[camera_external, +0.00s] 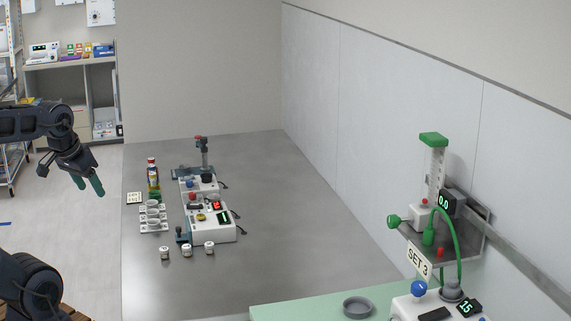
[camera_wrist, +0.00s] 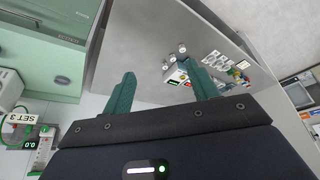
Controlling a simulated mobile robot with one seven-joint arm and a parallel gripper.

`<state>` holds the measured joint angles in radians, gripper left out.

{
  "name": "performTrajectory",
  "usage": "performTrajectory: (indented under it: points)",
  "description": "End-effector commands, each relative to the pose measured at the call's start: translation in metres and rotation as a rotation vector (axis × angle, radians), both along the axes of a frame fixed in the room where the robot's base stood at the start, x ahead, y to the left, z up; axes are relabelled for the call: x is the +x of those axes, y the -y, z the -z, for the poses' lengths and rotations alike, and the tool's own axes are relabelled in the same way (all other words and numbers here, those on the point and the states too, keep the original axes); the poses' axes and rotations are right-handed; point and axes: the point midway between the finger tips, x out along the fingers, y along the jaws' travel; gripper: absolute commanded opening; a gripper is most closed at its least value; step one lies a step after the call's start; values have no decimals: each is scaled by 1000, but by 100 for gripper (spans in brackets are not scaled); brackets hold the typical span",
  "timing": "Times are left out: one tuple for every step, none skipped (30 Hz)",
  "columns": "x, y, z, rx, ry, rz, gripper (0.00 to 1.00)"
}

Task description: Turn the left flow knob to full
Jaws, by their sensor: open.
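A wall-mounted flow unit stands at the right in the external view. It has a green side knob (camera_external: 393,220), a clear tube with a green top (camera_external: 433,139) and a display reading 0.0 (camera_external: 444,202). A "SET 3" sign (camera_external: 419,262) hangs below. A blue knob (camera_external: 418,288) sits lower, by a display reading 15 (camera_external: 469,307). I cannot tell for sure which knob is the left flow knob. My gripper (camera_external: 90,184) is open and empty at the far left, well away from both knobs. In the wrist view its fingers (camera_wrist: 163,88) are apart; the sign and 0.0 display (camera_wrist: 28,145) show at lower left.
A grey table (camera_external: 290,235) holds white devices (camera_external: 210,220), small jars (camera_external: 187,250) and a rack of cups (camera_external: 152,215). A green surface (camera_external: 310,308) with a grey dish (camera_external: 358,306) lies in front of the flow unit. Shelves (camera_external: 70,65) stand at the back left.

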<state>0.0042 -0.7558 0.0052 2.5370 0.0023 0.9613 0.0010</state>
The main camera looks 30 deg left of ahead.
Motion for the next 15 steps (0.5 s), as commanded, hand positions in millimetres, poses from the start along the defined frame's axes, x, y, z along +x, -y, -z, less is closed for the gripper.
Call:
performTrajectory:
  points:
    - [0, 0, 0, 0, 0, 0, 49]
    - [0, 0, 0, 0, 0, -1, 43]
    - [1, 0, -1, 0, 0, -1, 40]
    - [2, 1, -2, -1, -1, -3, 40]
    - [4, 2, -3, -3, -2, -4, 40]
    - [8, 3, -7, -6, -3, -7, 40]
    - [11, 4, -10, -9, -6, -10, 40]
    - [16, 6, -14, -13, -10, -16, 40]
    - [23, 10, -21, -19, -15, -22, 40]
    - [30, 13, -27, -25, -21, -29, 40]
    - [37, 16, -33, -31, -25, -37, 40]
    - [48, 21, -42, -39, -32, -47, 40]
    - [56, 25, -48, -46, -39, -58, 40]
    - [63, 30, -54, -52, -45, -67, 40]
    - [74, 36, -62, -60, -53, -79, 40]
